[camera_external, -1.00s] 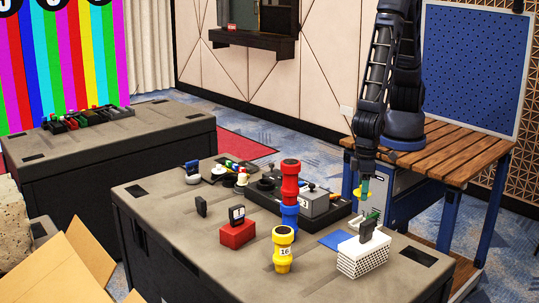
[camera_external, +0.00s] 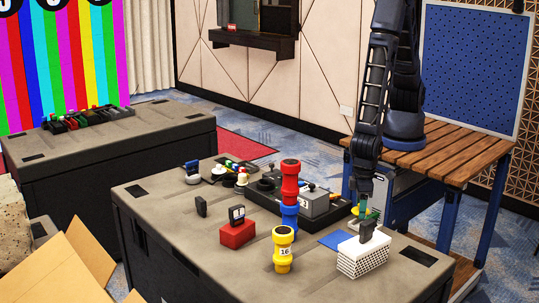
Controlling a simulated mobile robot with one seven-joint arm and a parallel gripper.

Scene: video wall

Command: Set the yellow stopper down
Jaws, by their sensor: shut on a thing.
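My gripper (camera_external: 363,203) is above the right part of the near dark case, pointing down and shut on the yellow stopper. The yellow stopper (camera_external: 371,213) is small, with a green part by the fingers; the fingers hide some of it. It is low, just behind the black piece on the white ribbed block (camera_external: 362,257). I cannot tell whether its underside touches anything.
The front left is clear.

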